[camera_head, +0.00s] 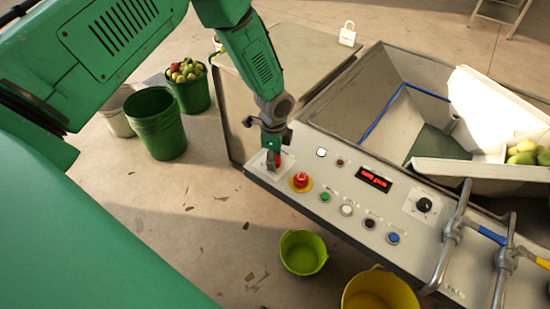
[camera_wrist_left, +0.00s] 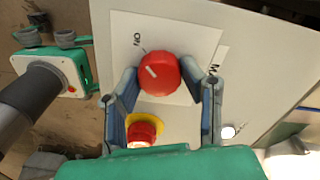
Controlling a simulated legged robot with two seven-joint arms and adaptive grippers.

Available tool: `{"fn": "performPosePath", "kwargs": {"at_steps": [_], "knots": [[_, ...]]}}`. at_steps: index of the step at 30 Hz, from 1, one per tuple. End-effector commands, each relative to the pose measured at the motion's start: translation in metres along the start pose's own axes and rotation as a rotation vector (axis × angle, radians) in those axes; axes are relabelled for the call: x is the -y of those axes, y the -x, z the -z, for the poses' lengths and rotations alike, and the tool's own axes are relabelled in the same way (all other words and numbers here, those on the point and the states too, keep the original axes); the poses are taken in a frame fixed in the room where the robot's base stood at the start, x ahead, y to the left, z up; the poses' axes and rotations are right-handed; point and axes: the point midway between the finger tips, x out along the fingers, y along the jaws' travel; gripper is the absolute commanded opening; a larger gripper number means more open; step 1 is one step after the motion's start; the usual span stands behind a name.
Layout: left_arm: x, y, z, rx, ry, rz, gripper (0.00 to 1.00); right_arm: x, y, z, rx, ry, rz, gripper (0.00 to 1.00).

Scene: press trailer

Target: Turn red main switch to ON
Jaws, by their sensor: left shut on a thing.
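The red main switch (camera_wrist_left: 158,71) is a round red knob on a white plate. In the left wrist view its white mark points up and left, toward the label that reads ON. My left gripper (camera_wrist_left: 165,85) has one finger on each side of the knob and is shut on it. In the head view my left gripper (camera_head: 274,160) reaches down to the panel's left end and hides most of the knob; a bit of red (camera_head: 278,160) shows beside the fingers. My right gripper is in neither view.
A red emergency button on a yellow ring (camera_head: 301,181) sits close right of the switch. The control panel (camera_head: 330,221) also has several small buttons, a red display (camera_head: 374,179) and a black dial (camera_head: 424,205). Metal pipes (camera_head: 457,225) stand at right. Buckets (camera_head: 157,125) stand on the floor.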

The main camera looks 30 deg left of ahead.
Motion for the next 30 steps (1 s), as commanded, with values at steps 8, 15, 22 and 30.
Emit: {"fn": "performPosePath", "kwargs": {"at_steps": [8, 15, 22, 30], "knots": [[0.002, 0.001, -0.001, 0.0, 0.0, 0.005, 0.56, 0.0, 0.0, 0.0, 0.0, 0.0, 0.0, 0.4], [0.002, 0.005, 0.0, -0.001, 0.001, 0.004, 0.56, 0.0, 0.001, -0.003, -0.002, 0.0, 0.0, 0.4], [0.003, 0.044, 0.0, -0.002, 0.0, 0.006, 0.56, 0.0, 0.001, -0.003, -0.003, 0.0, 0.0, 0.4], [0.003, 0.098, -0.001, -0.002, 0.002, 0.005, 0.56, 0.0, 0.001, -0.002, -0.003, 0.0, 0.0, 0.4]]}}
